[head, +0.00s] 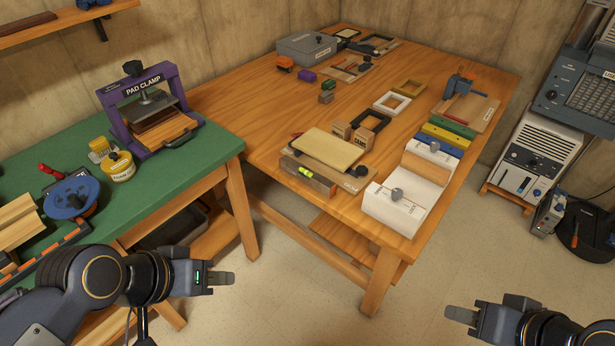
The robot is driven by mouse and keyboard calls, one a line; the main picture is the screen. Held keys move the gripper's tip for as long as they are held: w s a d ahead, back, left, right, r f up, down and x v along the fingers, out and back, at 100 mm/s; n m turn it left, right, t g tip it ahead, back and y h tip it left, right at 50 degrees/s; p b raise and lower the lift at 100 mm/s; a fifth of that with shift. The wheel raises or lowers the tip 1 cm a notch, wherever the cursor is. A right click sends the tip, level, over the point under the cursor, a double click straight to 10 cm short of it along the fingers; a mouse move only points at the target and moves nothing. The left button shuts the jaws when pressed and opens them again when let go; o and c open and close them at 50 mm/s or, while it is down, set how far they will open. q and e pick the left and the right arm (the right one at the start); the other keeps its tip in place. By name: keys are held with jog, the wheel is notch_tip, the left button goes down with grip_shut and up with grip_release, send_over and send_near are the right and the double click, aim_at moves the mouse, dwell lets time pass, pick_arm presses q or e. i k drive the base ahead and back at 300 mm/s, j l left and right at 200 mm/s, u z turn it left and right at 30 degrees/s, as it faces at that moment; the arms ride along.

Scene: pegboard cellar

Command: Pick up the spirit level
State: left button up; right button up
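What looks like the spirit level (318,184) lies at the front left edge of the wooden table (270,115). It is a narrow reddish-brown bar with a bright yellow-green vial. It rests against or just in front of a wooden block with a pale yellow board (327,149) on top; I cannot tell if they touch. My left gripper (228,279) is over the floor, below and left of the level, apart from it. My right gripper (452,314) is over the floor at the lower right, far from it. Their finger gaps are not clear at this angle.
A white box (396,214) with a grey knob stands right of the level at the table's front. A green-topped bench (215,145) with a purple pad clamp (170,88) is at left. Small frames, blocks and a grey case (307,48) are further back. The floor in front is open.

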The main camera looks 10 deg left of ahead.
aim_at(324, 186)
jog(key=i+l, duration=0.25)
jog(key=i, duration=0.2)
jog(key=i+l+u, duration=0.1)
jog(key=i+l, duration=0.15)
jog(key=i, duration=0.25)
jog(key=u, duration=2.1)
